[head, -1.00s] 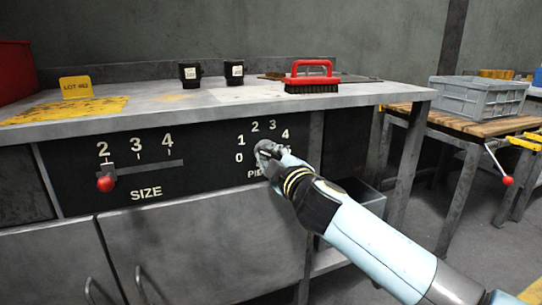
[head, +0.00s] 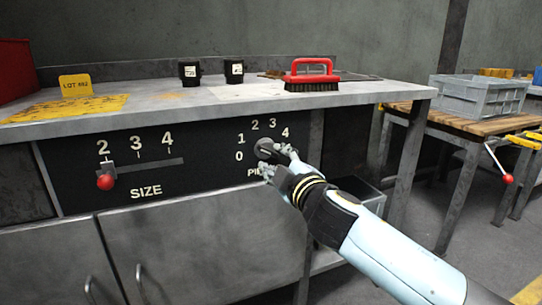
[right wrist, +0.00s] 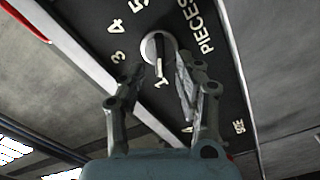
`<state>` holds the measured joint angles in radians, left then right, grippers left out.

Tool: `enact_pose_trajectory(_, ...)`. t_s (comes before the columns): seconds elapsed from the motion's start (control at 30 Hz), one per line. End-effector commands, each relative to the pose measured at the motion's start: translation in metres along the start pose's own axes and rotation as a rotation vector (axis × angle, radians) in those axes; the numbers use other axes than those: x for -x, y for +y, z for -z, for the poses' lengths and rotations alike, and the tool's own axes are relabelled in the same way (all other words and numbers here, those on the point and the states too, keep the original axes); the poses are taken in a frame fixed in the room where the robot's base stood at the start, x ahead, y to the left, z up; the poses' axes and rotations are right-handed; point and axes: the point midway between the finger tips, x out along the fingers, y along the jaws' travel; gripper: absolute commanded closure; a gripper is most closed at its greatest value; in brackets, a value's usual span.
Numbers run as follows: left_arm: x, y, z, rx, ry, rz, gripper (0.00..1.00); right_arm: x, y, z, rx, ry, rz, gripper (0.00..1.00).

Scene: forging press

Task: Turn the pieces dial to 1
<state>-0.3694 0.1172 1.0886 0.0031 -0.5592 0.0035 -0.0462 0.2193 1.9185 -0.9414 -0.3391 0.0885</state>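The pieces dial (head: 265,148) is a round dark knob on the black front panel, with numerals around it. Which end of the bar is the pointer is hard to tell. My right gripper (head: 279,162) is open just in front of the dial. In the right wrist view its fingers (right wrist: 160,82) are spread either side below the knob, holding nothing. They hide some numerals. My left gripper is out of view.
The size slider's red knob (head: 105,182) is at 2, left of the dial. Above, the bench top (head: 150,108) holds two black cups, a red-handled brush (head: 312,76) and a yellow lot sign (head: 76,86). A grey crate (head: 478,95) stands on the right table.

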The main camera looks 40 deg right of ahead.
Motion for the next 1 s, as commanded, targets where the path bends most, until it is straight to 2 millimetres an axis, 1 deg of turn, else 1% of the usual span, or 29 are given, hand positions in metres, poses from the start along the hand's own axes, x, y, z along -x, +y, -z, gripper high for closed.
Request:
enact_pose_trajectory(0.03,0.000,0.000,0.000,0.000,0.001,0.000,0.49,0.014,-0.002,-0.001,-0.001,-0.001,0.004,0.65)
enact_pose_trajectory(0.2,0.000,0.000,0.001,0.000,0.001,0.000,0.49,0.051,-0.001,0.000,-0.001,-0.002,0.003,0.65)
enact_pose_trajectory(0.3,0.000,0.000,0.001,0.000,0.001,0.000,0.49,0.068,-0.001,-0.001,-0.001,-0.002,0.003,0.65)
enact_pose_trajectory(0.4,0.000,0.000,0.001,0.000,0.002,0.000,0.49,0.078,-0.001,0.000,-0.001,-0.001,0.002,0.65)
enact_pose_trajectory(0.57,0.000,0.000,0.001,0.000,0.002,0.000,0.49,0.084,-0.001,0.000,-0.002,0.000,0.001,0.65)
enact_pose_trajectory(1.0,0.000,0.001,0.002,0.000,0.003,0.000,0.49,0.084,-0.001,0.000,-0.001,0.000,0.001,0.65)
